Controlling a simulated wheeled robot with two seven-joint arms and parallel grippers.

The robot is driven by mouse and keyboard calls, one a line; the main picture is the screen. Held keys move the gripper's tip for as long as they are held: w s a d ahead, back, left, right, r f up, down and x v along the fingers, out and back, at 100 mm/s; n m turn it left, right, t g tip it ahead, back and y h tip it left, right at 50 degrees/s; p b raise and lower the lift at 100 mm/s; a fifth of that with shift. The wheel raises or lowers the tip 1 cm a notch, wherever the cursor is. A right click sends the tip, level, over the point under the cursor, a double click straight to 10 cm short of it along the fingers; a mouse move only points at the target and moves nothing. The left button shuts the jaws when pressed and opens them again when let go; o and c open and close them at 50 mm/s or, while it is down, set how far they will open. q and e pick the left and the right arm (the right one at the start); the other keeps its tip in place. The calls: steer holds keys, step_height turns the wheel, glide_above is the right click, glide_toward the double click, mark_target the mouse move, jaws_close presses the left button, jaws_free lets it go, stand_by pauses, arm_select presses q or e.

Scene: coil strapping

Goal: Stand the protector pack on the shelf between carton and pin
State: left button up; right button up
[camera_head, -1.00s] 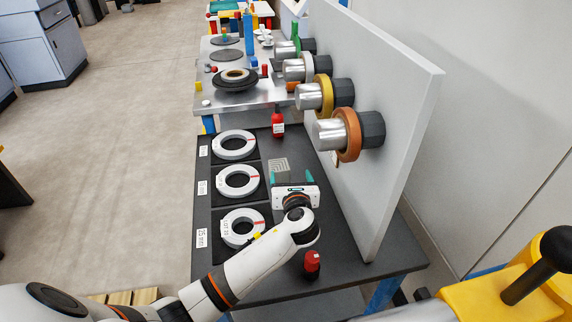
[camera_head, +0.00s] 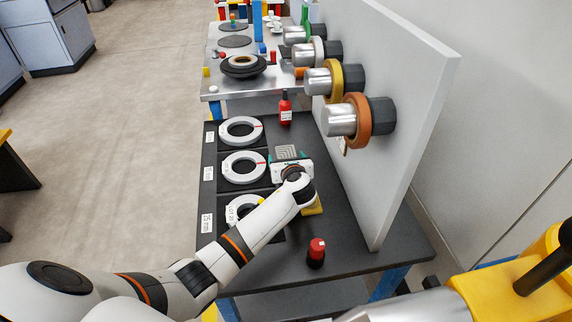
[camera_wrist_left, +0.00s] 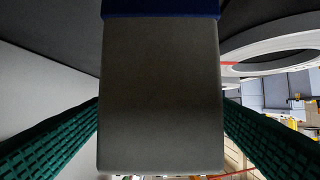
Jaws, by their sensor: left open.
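My left gripper (camera_head: 289,157) is over the dark table, right of the middle white ring. In the left wrist view its green ridged fingers stand apart on either side of a grey-brown box-shaped block (camera_wrist_left: 160,95) with a blue edge. The block fills the middle of that view and may be the protector pack, but I cannot tell for sure. I cannot tell whether the fingers touch it. In the head view a grey block with line markings (camera_head: 286,152) shows at the fingers. I cannot pick out the shelf or carton. My right gripper is not in view.
Several white rings (camera_head: 242,167) lie on the table's left. A red bottle (camera_head: 285,112) stands behind the gripper, a red-capped one (camera_head: 317,252) in front. A yellow piece (camera_head: 313,207) shows under my wrist. A grey upright panel (camera_head: 400,150) with silver pegs (camera_head: 338,120) bounds the right.

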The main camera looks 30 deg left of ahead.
arm_select(q)
steer(key=shift+x, duration=0.8)
steer(key=c, duration=1.3)
